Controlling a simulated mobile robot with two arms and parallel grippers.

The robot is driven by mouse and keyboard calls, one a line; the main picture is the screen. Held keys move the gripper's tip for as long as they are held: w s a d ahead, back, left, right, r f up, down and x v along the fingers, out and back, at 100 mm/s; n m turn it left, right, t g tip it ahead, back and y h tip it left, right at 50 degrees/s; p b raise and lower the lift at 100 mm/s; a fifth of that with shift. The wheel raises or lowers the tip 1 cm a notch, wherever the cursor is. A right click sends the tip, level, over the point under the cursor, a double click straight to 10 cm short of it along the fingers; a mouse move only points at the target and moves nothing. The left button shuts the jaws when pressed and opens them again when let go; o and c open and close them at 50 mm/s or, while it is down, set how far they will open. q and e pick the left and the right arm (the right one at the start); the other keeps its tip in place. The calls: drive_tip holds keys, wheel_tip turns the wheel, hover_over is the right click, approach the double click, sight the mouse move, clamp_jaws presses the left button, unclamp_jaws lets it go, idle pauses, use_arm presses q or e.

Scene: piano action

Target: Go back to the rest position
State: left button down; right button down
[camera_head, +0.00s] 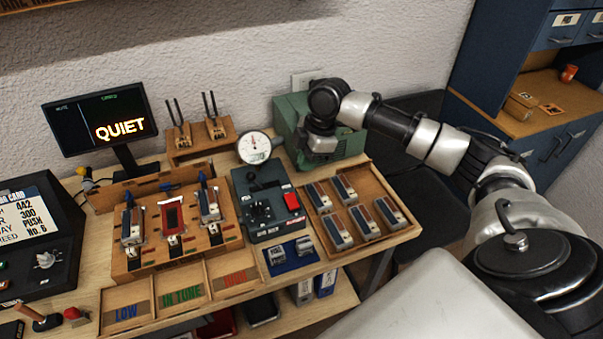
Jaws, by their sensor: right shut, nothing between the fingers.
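My right arm comes in from the right edge and bends over the back right of the workbench. Its gripper (308,153) points down in front of the green machine (350,146), above the back edge of the wooden tray (378,243) of small grey and red blocks. The gripper's fingers are small here, shut and empty. I cannot tell whether it touches the green machine. My left gripper is not in view.
A wooden rack (150,262) holds several blocks. Three labelled bins (180,291) lie in front. A screen (98,120) reads QUIET. A blue cabinet (500,60) stands at right.

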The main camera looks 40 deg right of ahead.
drive_tip(key=shift+s+d+r, duration=0.1)
drive_tip(key=shift+d+r, duration=0.1)
drive_tip(key=shift+r, duration=0.05)
drive_tip(key=shift+a, duration=0.1)
idle(0.3)
